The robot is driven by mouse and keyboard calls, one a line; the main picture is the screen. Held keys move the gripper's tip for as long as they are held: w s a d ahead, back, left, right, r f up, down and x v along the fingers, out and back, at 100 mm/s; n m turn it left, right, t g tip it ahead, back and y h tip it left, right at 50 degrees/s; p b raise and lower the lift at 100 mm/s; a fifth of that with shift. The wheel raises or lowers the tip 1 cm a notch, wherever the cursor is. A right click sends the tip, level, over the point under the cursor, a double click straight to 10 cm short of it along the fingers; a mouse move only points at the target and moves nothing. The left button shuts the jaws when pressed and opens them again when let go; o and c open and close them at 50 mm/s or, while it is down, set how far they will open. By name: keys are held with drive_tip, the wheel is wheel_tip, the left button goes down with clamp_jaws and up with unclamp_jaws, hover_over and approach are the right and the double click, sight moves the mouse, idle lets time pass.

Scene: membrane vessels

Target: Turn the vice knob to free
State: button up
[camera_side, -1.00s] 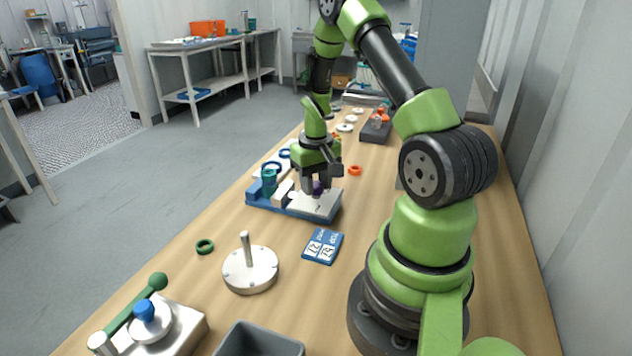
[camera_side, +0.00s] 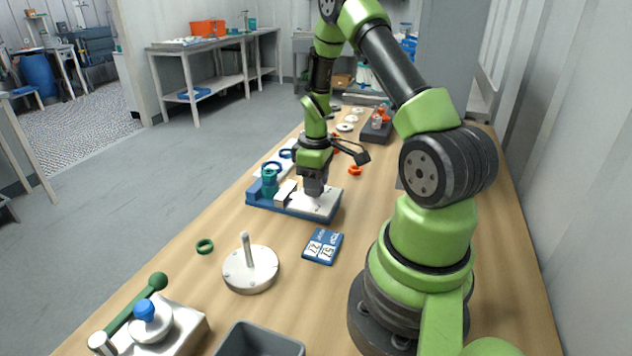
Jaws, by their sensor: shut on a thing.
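The vice (camera_side: 262,204) has a blue base with a white plate at its right end, and it lies on the wooden table left of my arm. A teal vessel (camera_side: 268,184) stands in it between a blue block and a pale jaw (camera_side: 285,193). My gripper (camera_side: 313,190) points down over the white plate, its fingers shut at the knob. The knob itself is hidden behind the fingers. Which mark it points to cannot be seen.
A blue number card (camera_side: 323,246), a white disc with an upright post (camera_side: 250,270) and a green ring (camera_side: 205,246) lie nearer the camera. A grey bin (camera_side: 262,342) stands at the front.

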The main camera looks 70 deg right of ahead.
idle(0.5)
drive_tip(key=o, duration=0.9)
wheel_tip(320, 180, up, 9)
drive_tip(key=shift+f, duration=0.1)
drive_tip(key=shift+r, duration=0.6)
